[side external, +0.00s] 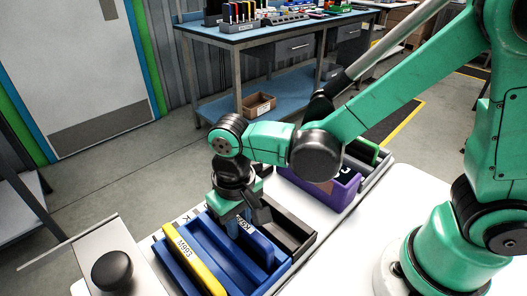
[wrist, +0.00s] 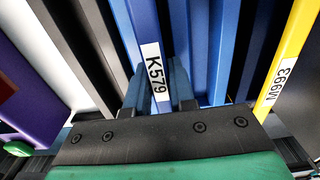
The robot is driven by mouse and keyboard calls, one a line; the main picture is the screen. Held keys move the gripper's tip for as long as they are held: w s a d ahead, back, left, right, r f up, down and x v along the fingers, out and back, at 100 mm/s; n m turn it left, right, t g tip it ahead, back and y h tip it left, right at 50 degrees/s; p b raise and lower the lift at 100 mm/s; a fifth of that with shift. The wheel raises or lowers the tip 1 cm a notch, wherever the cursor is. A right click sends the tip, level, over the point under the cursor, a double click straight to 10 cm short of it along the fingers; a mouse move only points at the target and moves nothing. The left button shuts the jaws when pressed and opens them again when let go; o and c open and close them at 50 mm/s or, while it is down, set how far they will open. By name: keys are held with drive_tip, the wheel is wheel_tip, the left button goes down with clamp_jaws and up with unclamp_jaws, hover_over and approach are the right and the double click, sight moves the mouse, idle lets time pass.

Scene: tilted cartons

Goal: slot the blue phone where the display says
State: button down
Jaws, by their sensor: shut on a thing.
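The blue phone (side external: 258,243), labelled K579, is upright between the fingers of my gripper (side external: 238,212). In the wrist view the label on the blue phone (wrist: 155,75) sits between the two fingertips (wrist: 157,92), which are shut on it. The phone is at the right side of the blue slotted carton (side external: 212,262), near the dark carton. Its lower edge is hidden, so I cannot tell whether it is in a slot or just above. A yellow phone (side external: 192,258), labelled M993, stands in the blue carton's left part; it also shows in the wrist view (wrist: 290,55). No readable display shows.
A dark carton (side external: 297,236) adjoins the blue one on the right. A purple carton (side external: 325,190) lies beyond, with a green item (side external: 362,150) behind it. A grey box with a black knob (side external: 112,270) stands at the front left. The white table right of the cartons is clear.

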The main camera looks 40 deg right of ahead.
drive_tip(key=c, duration=0.7)
unclamp_jaws()
drive_tip(key=shift+o, duration=0.2)
drive_tip(key=shift+r, duration=2.8)
wheel_tip(320, 180, up, 7)
drive_tip(key=shift+d, duration=0.1)
